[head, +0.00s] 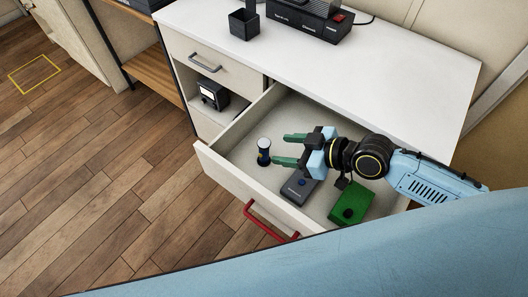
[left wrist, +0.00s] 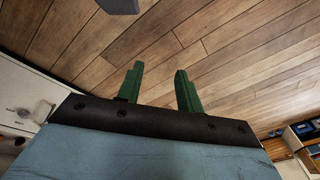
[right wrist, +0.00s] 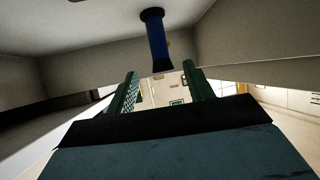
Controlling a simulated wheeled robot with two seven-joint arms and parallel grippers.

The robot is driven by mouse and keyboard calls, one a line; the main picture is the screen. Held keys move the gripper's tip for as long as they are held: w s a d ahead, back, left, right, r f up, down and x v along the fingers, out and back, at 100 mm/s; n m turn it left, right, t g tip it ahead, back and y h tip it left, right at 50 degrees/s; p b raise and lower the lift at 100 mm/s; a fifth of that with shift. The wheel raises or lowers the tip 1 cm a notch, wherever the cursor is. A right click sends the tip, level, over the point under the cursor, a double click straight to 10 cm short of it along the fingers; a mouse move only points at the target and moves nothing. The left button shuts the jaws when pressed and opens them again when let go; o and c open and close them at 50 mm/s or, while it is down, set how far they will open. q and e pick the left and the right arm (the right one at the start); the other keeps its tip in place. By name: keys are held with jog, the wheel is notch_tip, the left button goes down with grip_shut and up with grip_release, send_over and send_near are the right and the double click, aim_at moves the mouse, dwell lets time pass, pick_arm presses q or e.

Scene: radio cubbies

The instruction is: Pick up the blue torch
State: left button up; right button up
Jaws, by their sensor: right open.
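The blue torch (head: 263,152) stands upright in the open drawer (head: 225,168), near its left front corner, with its pale end up. It also shows in the right wrist view (right wrist: 157,38), ahead of the fingers and between their lines. My right gripper (head: 283,150) is inside the drawer space, open and empty, with its green fingers pointing left toward the torch. The fingertips look a short way from the torch, not around it. My left gripper (left wrist: 159,82) shows only in its own wrist view, open and empty above the wooden floor.
A grey device (head: 299,187) and a green box (head: 350,203) with a dark knob lie in the drawer, below my right gripper. The drawer front has a red handle (head: 270,222). A black radio (head: 305,18) and dark cup (head: 244,24) stand on the white top; a black device (head: 213,94) sits in a cubby.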

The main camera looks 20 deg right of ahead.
aim_at(264, 152)
jog(key=b+x, duration=0.1)
jog(key=x, duration=0.4)
pick_arm(q)
jog(key=w+r, duration=0.2)
jog(key=r, duration=0.1)
jog(key=shift+w+d+r, duration=0.1)
jog(key=shift+w+d, duration=0.05)
jog(key=shift+d, duration=0.2)
pick_arm(e)
jog(key=shift+s+r, duration=0.1)
jog(key=c, duration=1.1)
